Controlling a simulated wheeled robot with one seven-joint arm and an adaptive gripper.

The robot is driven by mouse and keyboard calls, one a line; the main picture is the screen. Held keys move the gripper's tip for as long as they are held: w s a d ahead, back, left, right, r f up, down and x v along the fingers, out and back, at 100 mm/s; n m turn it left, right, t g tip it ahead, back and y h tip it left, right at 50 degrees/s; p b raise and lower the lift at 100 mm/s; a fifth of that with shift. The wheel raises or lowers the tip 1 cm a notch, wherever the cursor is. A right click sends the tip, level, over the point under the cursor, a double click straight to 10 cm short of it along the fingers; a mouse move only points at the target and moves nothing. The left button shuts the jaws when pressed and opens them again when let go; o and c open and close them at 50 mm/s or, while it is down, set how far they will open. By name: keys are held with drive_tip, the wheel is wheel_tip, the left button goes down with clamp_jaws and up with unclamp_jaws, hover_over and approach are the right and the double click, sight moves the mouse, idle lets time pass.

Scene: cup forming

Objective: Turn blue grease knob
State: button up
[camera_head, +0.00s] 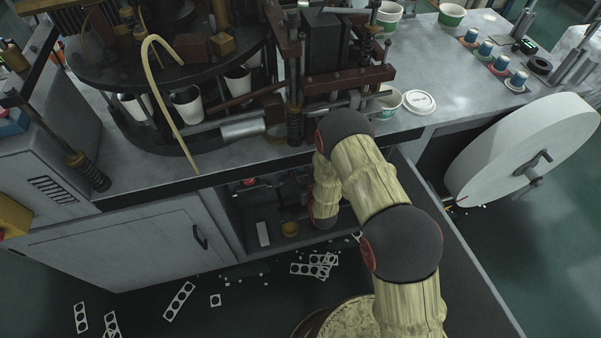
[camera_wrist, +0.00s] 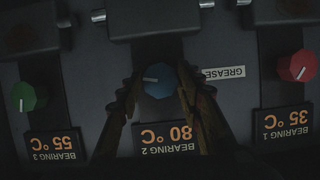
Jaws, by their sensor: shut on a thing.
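The blue grease knob (camera_wrist: 158,82) sits in the middle of a dark panel in the wrist view, with a white pointer line on it. A white label reading GREASE (camera_wrist: 224,73) is to its right. My gripper (camera_wrist: 157,92) has one finger on each side of the knob and is shut on it. Below the knob a display (camera_wrist: 165,137) reads BEARING 2, 80 °C, upside down. In the head view my arm reaches into the open cabinet (camera_head: 232,215) under the machine table; the gripper and the blue knob are hidden there.
A green knob (camera_wrist: 23,96) is at the left and a red knob (camera_wrist: 297,66) at the right of the panel. A cabinet door (camera_head: 120,245) stands at the left. Cut paper scraps (camera_head: 180,301) lie on the floor. A large white paper roll (camera_head: 530,145) is at the right.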

drive_tip(key=shift+c, duration=1.2)
drive_tip(key=m+y+b, duration=0.2)
drive_tip(key=shift+d+f+m, duration=0.1)
drive_tip(key=shift+d+m, duration=0.05)
drive_tip(key=shift+m, duration=0.15)
drive_tip(key=shift+w+m+y+b, duration=0.1)
drive_tip(key=shift+m+y+b, duration=0.7)
drive_tip(key=shift+m+b, duration=0.5)
drive_tip(key=shift+m, duration=0.3)
drive_tip(key=o, duration=1.2)
drive_tip(key=shift+c, duration=0.2)
drive_tip(key=shift+d, duration=0.1)
